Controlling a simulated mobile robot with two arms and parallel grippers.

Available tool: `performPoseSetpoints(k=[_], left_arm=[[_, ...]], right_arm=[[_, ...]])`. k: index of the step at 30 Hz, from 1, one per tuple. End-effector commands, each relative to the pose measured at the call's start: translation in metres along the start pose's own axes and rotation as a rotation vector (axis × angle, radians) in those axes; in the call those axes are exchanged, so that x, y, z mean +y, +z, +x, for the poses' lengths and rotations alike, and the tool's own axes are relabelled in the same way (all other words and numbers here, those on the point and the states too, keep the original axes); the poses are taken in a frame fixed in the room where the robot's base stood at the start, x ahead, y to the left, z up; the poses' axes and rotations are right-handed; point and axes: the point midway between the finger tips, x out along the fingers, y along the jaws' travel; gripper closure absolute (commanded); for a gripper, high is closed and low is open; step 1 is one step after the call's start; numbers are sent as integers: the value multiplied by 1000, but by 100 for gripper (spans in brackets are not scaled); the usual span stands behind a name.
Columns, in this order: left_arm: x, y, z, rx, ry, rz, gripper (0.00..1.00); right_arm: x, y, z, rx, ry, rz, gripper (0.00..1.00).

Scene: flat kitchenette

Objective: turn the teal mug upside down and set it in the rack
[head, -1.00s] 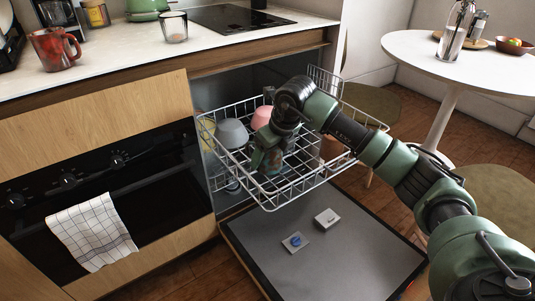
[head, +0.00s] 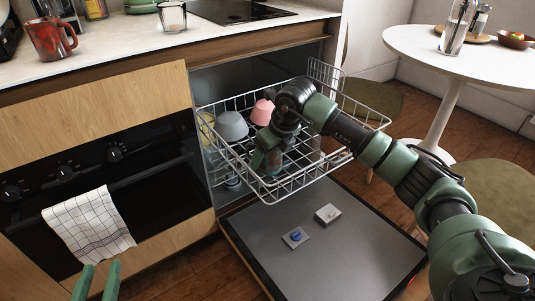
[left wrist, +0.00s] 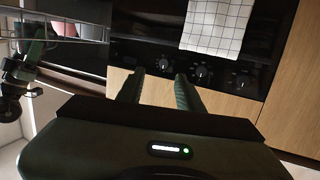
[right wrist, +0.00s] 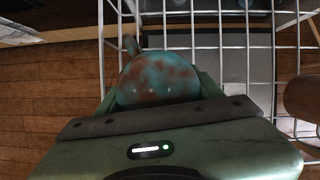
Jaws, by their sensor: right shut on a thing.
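The teal mug (right wrist: 158,78), mottled with brown, is between the fingers of my right gripper (right wrist: 158,92) in the right wrist view. Its handle points to the upper left there; I cannot tell for sure which way its opening faces. In the head view my right gripper (head: 268,160) is over the wire dish rack (head: 237,182), and the arm hides much of the mug. I cannot tell whether the mug touches the wires. My left gripper (head: 97,281) is open and empty at the bottom left; its parted fingers also show in the left wrist view (left wrist: 160,90).
A grey cup (head: 231,126), a pink cup (head: 262,112) and a yellow item (head: 206,126) occupy the rack's left and back. A brown item (right wrist: 302,97) is at the right in the right wrist view. The open dishwasher door (head: 345,255) lies below. A red mug (head: 48,40) stands on the counter.

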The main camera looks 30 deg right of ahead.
Motion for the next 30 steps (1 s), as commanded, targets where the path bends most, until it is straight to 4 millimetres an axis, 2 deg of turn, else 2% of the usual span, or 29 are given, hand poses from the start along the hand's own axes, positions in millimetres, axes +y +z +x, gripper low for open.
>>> performPoseSetpoints(k=[18,30], left_arm=[[8,-57,-2,300,17,-5,64],[9,-67,-5,351,20,-7,64]], right_arm=[[0,-8,21,-1,0,0,98],[0,-10,24,-1,0,0,98]])
